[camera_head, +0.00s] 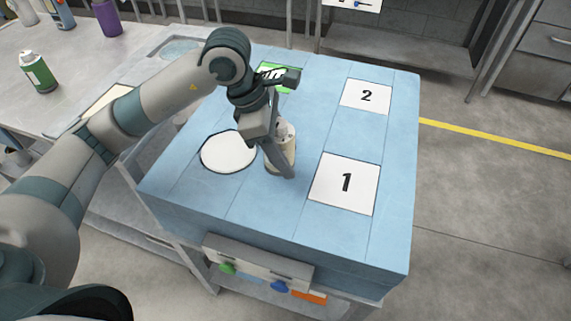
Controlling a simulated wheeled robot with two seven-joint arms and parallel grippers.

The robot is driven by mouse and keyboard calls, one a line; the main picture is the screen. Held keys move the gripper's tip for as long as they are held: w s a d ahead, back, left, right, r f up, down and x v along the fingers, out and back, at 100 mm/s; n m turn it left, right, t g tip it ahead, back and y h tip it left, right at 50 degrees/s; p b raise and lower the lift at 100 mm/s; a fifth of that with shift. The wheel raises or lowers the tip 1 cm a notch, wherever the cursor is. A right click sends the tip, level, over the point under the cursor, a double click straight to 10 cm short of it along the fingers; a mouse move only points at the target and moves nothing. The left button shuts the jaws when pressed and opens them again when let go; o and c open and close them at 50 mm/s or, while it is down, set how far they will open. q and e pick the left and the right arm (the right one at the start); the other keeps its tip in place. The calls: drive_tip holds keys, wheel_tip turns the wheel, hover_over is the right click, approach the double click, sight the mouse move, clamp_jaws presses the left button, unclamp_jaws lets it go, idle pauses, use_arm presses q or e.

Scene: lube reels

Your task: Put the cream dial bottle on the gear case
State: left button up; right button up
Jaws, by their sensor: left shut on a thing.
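The cream bottle (287,158) stands upright on or just above the blue tabletop, right of the white disc. My left gripper (281,151) reaches down over it and is shut on it. The gripper's fingers and wrist hide part of the bottle, so I cannot make out a dial. I cannot tell for certain which thing is the gear case; a green-edged card with a dark picture (268,73) lies partly hidden behind my left wrist. My right gripper is not in view.
The blue table (395,180) bears a white disc (228,152), a card marked 1 (346,184) and a card marked 2 (366,96), all bare. A green bottle (39,72) and a purple bottle (108,18) stand on the grey bench at left.

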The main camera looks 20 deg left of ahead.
use_arm(q)
drive_tip(key=shift+f+b, duration=0.65)
drive_tip(key=shift+f, duration=1.35)
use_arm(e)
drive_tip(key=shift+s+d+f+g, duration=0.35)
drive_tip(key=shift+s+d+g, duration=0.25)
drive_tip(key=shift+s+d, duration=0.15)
use_arm(q)
drive_tip(key=shift+f+b, duration=0.25)
drive_tip(key=shift+b, duration=0.15)
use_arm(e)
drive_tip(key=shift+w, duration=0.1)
use_arm(q)
drive_tip(key=o, duration=1.3)
drive_tip(key=shift+r, duration=0.1)
drive_tip(key=shift+c, duration=0.2)
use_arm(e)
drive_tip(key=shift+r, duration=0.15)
use_arm(q)
drive_tip(key=shift+r+p, duration=0.2)
drive_tip(key=shift+p, duration=0.15)
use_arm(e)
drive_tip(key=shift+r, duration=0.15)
